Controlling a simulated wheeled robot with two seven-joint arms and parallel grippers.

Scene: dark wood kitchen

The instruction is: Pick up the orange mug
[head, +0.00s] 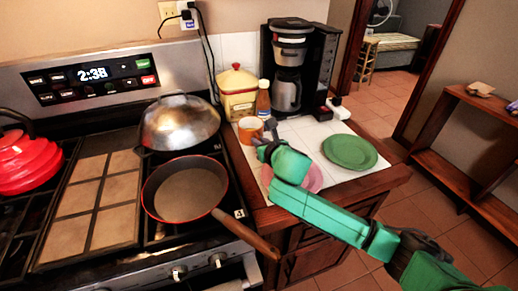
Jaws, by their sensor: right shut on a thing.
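The orange mug (250,127) stands at the back left of the white tiled counter (316,131), beside the stove. My right arm reaches in from the lower right. Its gripper (266,134) is at the right side of the mug, shut on it. The gripper hides part of the mug's right side. I cannot tell whether the mug touches the counter. My left gripper is not in view.
A yellow canister (237,93), a brown bottle (263,99) and a coffee maker (290,67) stand behind the mug. A green plate (350,152) lies to the right; a pink plate (314,179) is partly under my arm. A red-rimmed pan (184,190) sits on the stove.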

